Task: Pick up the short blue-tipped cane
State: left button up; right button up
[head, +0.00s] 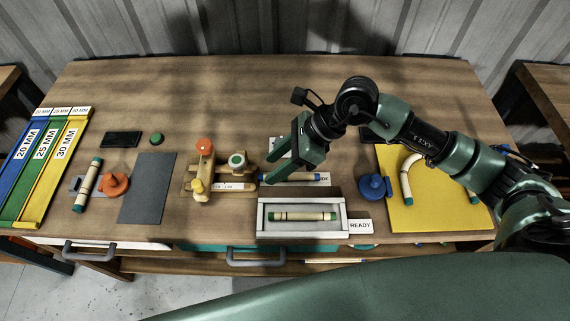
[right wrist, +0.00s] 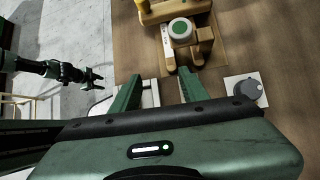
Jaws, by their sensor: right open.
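A blue end (head: 290,177), apparently of the short blue-tipped cane, shows in the head view on a small labelled rest behind the white-framed tray. The rest of the cane is partly hidden or too small to make out. My right gripper (head: 276,162) is open and empty, angled down just left of and beside the blue end. Its two fingers also show apart in the right wrist view (right wrist: 159,80), where I cannot make out the cane. A dark arm, apparently my left, ends in a gripper (right wrist: 95,78) over the floor; its jaws are too small to judge.
The white-framed tray (head: 262,218) holds a green-tipped cane (head: 303,216). A wooden jig (head: 208,182) stands left of my gripper, a blue knob (head: 373,187) to its right. A yellow mat (head: 440,215) with a bent cane lies right. A grey mat (head: 147,188) is bare.

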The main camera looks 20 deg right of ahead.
aim_at(292, 175)
jog(key=d+f+h, duration=0.1)
jog(key=d, duration=0.1)
jog(key=w+d+h, duration=0.1)
jog(key=d, duration=0.1)
jog(key=w+d+f+h, duration=0.1)
jog(key=d, duration=0.2)
jog(key=shift+w+f+h, duration=0.2)
jog(key=shift+f+h, duration=0.1)
jog(key=shift+f, duration=0.05)
jog(key=p+x, duration=0.1)
jog(key=x, duration=0.1)
jog(key=p+x, duration=0.1)
jog(key=x, duration=0.1)
jog(key=p+x, duration=0.1)
jog(key=x, duration=0.1)
jog(key=shift+s+f, duration=0.2)
jog(key=shift+s, duration=0.1)
jog(key=shift+a+f, duration=0.15)
jog(key=shift+f, duration=0.35)
pick_arm(q)
jog(key=r, duration=0.3)
jog(key=shift+w+r, duration=0.2)
jog(key=shift+w, duration=0.1)
pick_arm(e)
grip_shut()
